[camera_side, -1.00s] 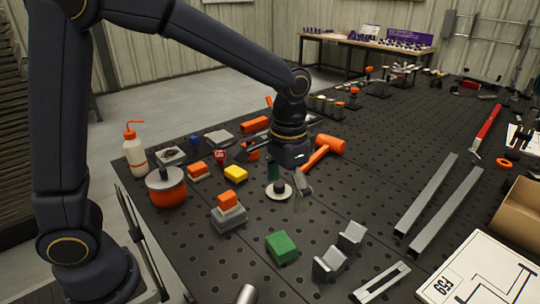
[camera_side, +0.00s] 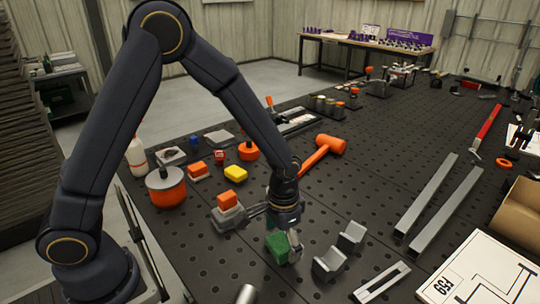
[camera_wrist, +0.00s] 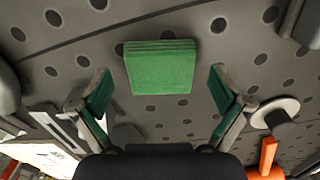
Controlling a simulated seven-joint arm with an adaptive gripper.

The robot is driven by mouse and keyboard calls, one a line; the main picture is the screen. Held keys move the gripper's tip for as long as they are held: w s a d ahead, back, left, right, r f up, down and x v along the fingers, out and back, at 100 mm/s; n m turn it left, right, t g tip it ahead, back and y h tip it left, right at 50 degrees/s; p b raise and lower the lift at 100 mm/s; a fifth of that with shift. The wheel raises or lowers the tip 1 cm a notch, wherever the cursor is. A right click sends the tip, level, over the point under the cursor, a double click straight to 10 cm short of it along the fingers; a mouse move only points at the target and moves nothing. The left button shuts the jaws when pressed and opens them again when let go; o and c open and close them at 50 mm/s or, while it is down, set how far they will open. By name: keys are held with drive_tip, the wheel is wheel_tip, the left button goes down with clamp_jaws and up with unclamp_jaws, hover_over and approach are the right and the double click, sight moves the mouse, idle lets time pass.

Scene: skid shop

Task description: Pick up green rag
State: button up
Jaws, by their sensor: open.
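The green rag (camera_side: 277,242) is a small folded square block on the dark perforated table. In the wrist view the rag (camera_wrist: 160,67) lies ahead of my gripper, between the lines of its two fingers and slightly beyond their tips. My gripper (camera_wrist: 160,88) is open and empty, with green pads on the inner finger faces. In the side view my gripper (camera_side: 282,228) hangs close over the rag and hides part of it. I cannot tell from the side view whether a finger touches it.
Grey V-shaped blocks (camera_side: 329,264) stand just right of the rag. A grey block with an orange top (camera_side: 229,213) is to its left. An orange mallet (camera_side: 322,150) lies behind. The table in front of the rag is mostly clear.

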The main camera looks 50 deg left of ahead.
drive_tip(key=shift+c, duration=0.4)
drive_tip(key=c, duration=1)
